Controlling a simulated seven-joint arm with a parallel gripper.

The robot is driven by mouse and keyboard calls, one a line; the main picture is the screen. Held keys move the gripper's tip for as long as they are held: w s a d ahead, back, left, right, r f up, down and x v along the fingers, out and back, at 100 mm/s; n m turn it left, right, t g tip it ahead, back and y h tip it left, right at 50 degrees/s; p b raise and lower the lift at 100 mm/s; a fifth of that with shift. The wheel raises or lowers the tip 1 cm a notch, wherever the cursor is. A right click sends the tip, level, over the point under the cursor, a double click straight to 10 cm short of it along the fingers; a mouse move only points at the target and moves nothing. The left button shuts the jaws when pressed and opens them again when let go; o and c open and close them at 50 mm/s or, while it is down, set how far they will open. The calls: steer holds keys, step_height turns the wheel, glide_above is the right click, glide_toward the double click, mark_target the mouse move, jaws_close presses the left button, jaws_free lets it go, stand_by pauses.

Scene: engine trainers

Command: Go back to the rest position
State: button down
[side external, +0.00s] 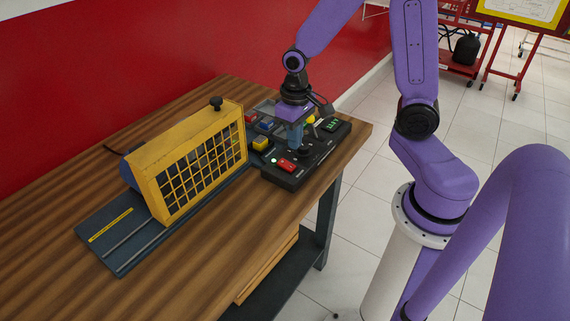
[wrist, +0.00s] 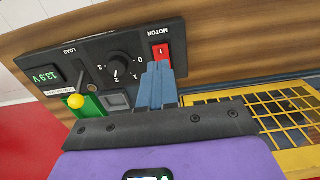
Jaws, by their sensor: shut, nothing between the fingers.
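My gripper (side external: 297,146) hangs over the black control panel (side external: 326,151), its fingers pointing down. In the wrist view the two blue fingers (wrist: 157,68) lie together, shut and empty. Their tips appear just below the red MOTOR switch (wrist: 160,50) and beside the numbered dial (wrist: 122,67); I cannot tell whether they touch the panel. The fingers and gripper body hide part of the panel. No marked rest position shows.
A yellow caged engine trainer (side external: 163,183) stands left of the panel on the wooden table (side external: 190,270). A yellow-ball lever (wrist: 75,101) sticks up from the panel near the green display (wrist: 42,77). A red wall (side external: 100,75) runs behind. Space above the table's front is clear.

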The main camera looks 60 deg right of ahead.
steer(key=s+a+r+n, duration=0.3)
steer(key=s+n, duration=0.3)
steer(key=s, duration=0.3)
steer(key=s+a+r+n, duration=0.4)
steer(key=s+n, duration=0.2)
steer(key=s, duration=0.3)
steer(key=shift+a+r+n, duration=0.15)
steer(key=shift+r+n, duration=0.15)
steer(key=shift+r, duration=0.05)
